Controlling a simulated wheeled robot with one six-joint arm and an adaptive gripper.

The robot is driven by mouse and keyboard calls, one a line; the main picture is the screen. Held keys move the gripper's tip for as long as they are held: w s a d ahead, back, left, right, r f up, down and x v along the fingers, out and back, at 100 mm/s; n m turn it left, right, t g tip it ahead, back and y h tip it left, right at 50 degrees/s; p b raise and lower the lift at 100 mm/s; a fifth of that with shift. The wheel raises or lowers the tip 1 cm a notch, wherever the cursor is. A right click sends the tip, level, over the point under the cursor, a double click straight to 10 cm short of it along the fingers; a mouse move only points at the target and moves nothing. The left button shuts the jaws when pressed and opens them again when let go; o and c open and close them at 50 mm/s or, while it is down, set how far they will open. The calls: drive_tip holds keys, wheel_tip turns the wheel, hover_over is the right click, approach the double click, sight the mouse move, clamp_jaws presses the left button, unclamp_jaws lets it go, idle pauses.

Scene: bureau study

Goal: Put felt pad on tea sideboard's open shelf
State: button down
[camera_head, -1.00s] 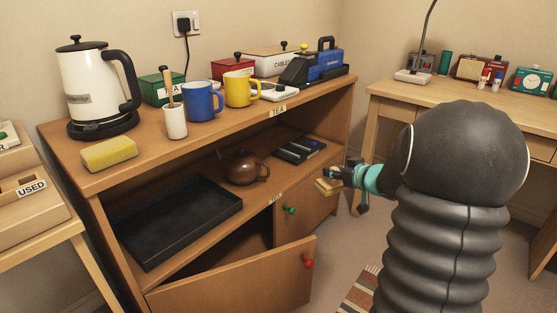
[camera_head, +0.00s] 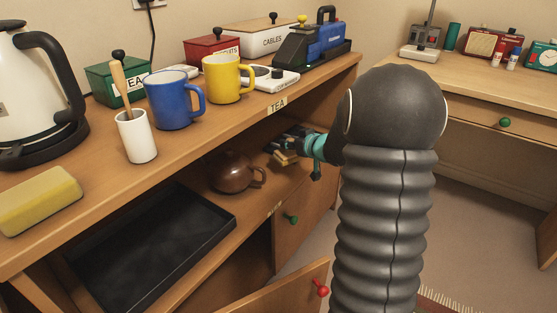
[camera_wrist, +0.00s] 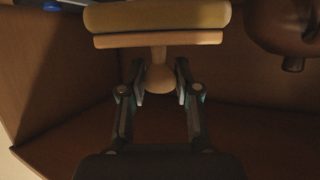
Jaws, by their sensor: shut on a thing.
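The felt pad (camera_head: 286,158) is a tan block with a wooden knob handle. My gripper (camera_head: 298,146) is shut on it, inside the right part of the tea sideboard's open shelf (camera_head: 268,190). In the wrist view the felt pad (camera_wrist: 158,16) extends ahead of my gripper (camera_wrist: 159,84), whose fingers flank the knob. I cannot tell whether the pad touches the shelf. The shelf lies under the sideboard top with the TEA label (camera_head: 277,105).
A brown teapot (camera_head: 230,172) stands on the shelf left of the pad, with a black tray (camera_head: 150,250) farther left. A dark item at the shelf's right is mostly hidden by my gripper. Mugs and boxes crowd the top. A lower door (camera_head: 285,293) hangs open.

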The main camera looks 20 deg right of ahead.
drive_tip(key=shift+w+a+f+b, duration=0.35)
drive_tip(key=shift+w+a+f, duration=0.15)
drive_tip(key=shift+f, duration=0.6)
drive_tip(key=shift+w+a+f+b, duration=0.45)
drive_tip(key=shift+w+f, duration=0.2)
drive_tip(key=shift+f, duration=0.5)
drive_tip(key=shift+w+a+f+b, duration=0.3)
drive_tip(key=shift+w+a+f, duration=0.2)
drive_tip(key=shift+f, duration=0.6)
drive_tip(key=shift+f, duration=0.1)
drive_tip(key=c, duration=0.8)
unclamp_jaws()
drive_tip(key=shift+w, duration=0.1)
